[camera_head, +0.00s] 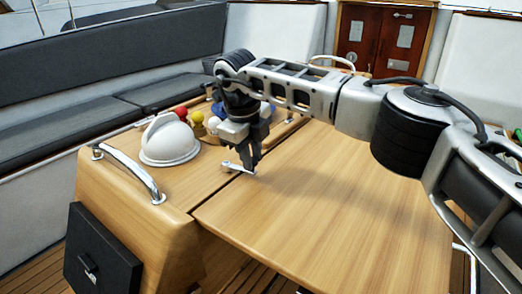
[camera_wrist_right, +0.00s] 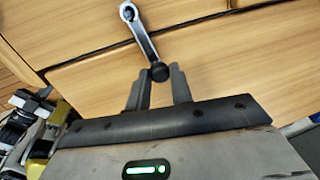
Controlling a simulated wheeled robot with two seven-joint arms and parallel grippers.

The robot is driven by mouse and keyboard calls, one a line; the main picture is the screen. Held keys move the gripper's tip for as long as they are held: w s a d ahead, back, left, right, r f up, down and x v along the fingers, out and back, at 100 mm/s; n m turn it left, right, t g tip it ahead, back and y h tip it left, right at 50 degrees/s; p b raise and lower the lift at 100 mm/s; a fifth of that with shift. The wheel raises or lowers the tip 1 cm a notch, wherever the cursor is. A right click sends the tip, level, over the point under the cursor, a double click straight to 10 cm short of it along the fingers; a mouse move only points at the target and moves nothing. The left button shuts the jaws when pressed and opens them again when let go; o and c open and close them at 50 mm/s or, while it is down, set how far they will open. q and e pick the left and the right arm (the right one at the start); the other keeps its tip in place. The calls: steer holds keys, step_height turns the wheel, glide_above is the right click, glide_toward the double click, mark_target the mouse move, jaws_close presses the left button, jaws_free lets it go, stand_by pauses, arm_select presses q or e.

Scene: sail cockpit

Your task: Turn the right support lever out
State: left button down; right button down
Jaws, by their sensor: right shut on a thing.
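The support lever (camera_head: 234,167) is a small silver arm at the seam of the wooden table. In the right wrist view the lever (camera_wrist_right: 141,37) has its round pivot on the far side of the seam. Its dark knob lies on the near side, so the lever crosses the seam. My right gripper (camera_head: 250,168) points down at the table top. Its fingertips (camera_wrist_right: 159,80) are shut on the knob end of the lever. My left gripper is not in view.
A white domed object with a handle (camera_head: 168,140) stands left of my right gripper. Red and yellow balls (camera_head: 182,114) sit behind it. A chrome grab rail (camera_head: 130,170) is on the table's left end. The table leaf (camera_head: 330,195) is clear.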

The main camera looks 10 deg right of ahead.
steer(key=shift+s+a+r+m, duration=0.1)
steer(key=shift+s+a+m, duration=0.3)
steer(key=shift+m, duration=0.4)
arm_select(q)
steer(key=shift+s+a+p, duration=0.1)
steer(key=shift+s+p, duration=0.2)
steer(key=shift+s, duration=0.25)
arm_select(e)
steer(key=shift+a, duration=0.1)
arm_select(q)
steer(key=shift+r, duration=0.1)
arm_select(e)
steer(key=shift+s+m, duration=0.1)
steer(key=shift+m, duration=0.2)
steer(key=c, duration=1.3)
jaws_free()
steer(key=shift+o, duration=0.2)
